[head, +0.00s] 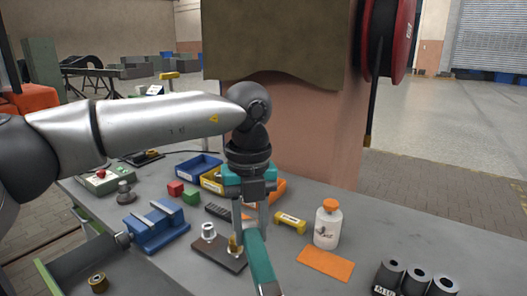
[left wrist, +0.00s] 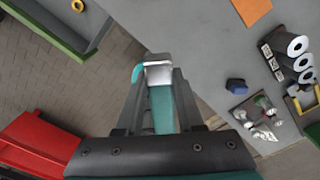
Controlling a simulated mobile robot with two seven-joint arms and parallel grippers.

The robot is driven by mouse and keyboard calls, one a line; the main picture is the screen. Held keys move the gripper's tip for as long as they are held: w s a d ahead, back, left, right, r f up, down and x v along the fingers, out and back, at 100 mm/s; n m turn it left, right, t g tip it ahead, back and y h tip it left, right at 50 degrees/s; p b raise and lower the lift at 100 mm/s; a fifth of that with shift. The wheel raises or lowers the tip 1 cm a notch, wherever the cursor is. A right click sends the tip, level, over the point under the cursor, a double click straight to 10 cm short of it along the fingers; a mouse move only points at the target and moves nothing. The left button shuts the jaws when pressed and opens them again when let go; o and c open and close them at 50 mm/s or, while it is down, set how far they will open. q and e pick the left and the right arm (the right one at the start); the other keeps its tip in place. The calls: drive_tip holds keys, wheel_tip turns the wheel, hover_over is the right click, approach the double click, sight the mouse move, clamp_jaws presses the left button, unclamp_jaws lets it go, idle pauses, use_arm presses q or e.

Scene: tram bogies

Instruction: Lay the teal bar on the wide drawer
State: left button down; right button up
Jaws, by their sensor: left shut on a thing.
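The teal bar (head: 262,266) hangs from my left gripper (head: 249,228), above the front part of the grey bench, and its lower end runs towards the bottom edge. In the left wrist view the bar (left wrist: 163,108) lies between the two fingers, which are shut on it, with a pale end piece beyond. An open drawer with a green edge (head: 47,279) stands out at the lower left, apart from the bar; I cannot tell whether it is the wide one. It also shows in the left wrist view (left wrist: 45,38). My right gripper is not in view.
A brass ring (head: 98,283) lies in the drawer. A blue vise (head: 157,228), a dark plate with fittings (head: 220,254), a white bottle (head: 327,226), an orange sheet (head: 326,264) and grey rolls (head: 416,281) stand on the bench (head: 440,232). A red box (left wrist: 40,137) shows lower left.

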use_arm(q)
drive_tip(key=s+a+f+n, duration=0.1)
drive_tip(key=a+n, duration=0.3)
drive_tip(key=n, duration=0.7)
drive_tip(key=s+a+f+n, duration=0.1)
drive_tip(key=s+a+n, duration=0.3)
drive_tip(key=n, duration=0.7)
drive_tip(key=s+a+f+n, duration=0.1)
drive_tip(key=a+n, duration=0.4)
drive_tip(key=n, duration=0.6)
drive_tip(key=shift+s+f, duration=0.15)
drive_tip(key=shift+s, duration=0.6)
drive_tip(key=shift+d, duration=0.1)
